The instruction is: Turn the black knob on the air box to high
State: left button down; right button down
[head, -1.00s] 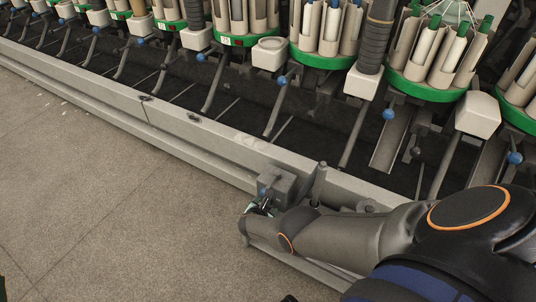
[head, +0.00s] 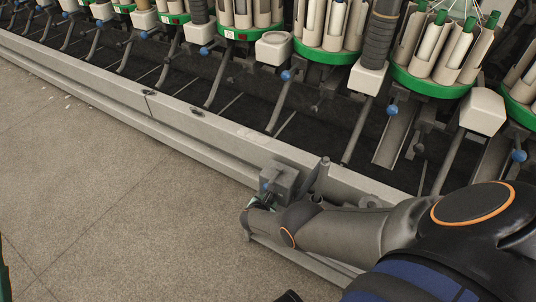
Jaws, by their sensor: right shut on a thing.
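The air box (head: 283,176) is a small grey box on the front of the long grey rail, right of the picture's middle. My right arm comes in from the right along the floor side of the rail. My right gripper (head: 262,199) is at the air box's lower left face. It is shut on the black knob, which is mostly hidden by the fingers and wrist. The knob's pointer and any setting marks cannot be made out. My left gripper is not in view.
The grey rail (head: 225,137) runs from upper left to lower right. Behind are winding units with green rings (head: 330,54) and blue-knobbed levers (head: 287,75).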

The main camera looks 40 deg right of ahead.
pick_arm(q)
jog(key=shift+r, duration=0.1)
pick_arm(e)
jog(key=shift+d, duration=0.15)
jog(key=shift+s+m+t+p, duration=0.1)
jog(key=shift+m+t+p, duration=0.2)
jog(key=shift+t, duration=0.2)
jog(key=shift+s+d+f+t+y, duration=0.15)
jog(key=shift+t+y, duration=0.15)
jog(key=shift+t, duration=0.2)
jog(key=shift+f+m+t+b, duration=0.1)
jog(key=shift+m+t+b, duration=0.25)
jog(key=shift+b, duration=0.2)
jog(key=m+t+b, duration=0.1)
jog(key=b, duration=0.2)
jog(key=shift+f+t, duration=0.1)
jog(key=shift+t, duration=0.25)
pick_arm(q)
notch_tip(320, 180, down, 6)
jog(key=b, duration=0.1)
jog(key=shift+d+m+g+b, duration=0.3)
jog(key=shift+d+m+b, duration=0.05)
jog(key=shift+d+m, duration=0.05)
pick_arm(e)
jog(key=shift+r+m+t+y, duration=0.2)
jog(key=shift+m+t+y, duration=0.1)
jog(key=shift+m+t, duration=0.2)
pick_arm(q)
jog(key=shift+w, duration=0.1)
